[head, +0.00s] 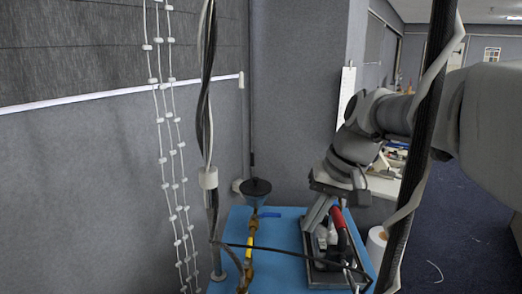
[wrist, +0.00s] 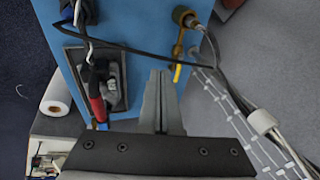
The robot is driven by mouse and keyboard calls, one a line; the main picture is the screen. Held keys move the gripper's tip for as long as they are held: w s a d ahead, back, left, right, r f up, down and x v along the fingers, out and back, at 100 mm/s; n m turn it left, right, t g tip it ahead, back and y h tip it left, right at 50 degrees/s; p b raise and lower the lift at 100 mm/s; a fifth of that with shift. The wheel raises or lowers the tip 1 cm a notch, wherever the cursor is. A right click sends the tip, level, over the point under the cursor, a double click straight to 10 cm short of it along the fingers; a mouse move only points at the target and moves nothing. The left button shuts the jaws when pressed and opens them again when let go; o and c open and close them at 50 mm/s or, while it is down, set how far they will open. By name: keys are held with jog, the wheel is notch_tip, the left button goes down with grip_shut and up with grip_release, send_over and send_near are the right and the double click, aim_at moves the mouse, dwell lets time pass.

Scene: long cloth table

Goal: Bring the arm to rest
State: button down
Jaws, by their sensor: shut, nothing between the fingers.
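My gripper (head: 310,226) hangs from my arm in the right half of the head view, pointing down over a blue surface. In the wrist view my gripper (wrist: 161,74) has its two grey fingers side by side and closed, with nothing between them. The fingers look apart from the dark tray (head: 322,277) in the head view, though the exact height above it is hard to tell. A red-handled tool (head: 338,217) lies at the tray, just right of the fingers; it also shows in the wrist view (wrist: 96,98).
A dark funnel (head: 256,187) stands above a yellow pipe (head: 249,246) left of my gripper. A black cable (head: 280,251) crosses the blue surface (head: 283,222). Cables and beaded cords (head: 171,152) hang at left. A white roll (head: 376,245) stands right of the surface.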

jog(key=s+d+f+t+h, duration=0.1)
jog(key=s+d+f, duration=0.1)
jog(key=s, duration=0.6)
jog(key=s+d+f+t+h, duration=0.2)
jog(key=s, duration=0.7)
jog(key=shift+d+f, duration=0.15)
jog(key=shift+f, duration=0.15)
dwell(0.8)
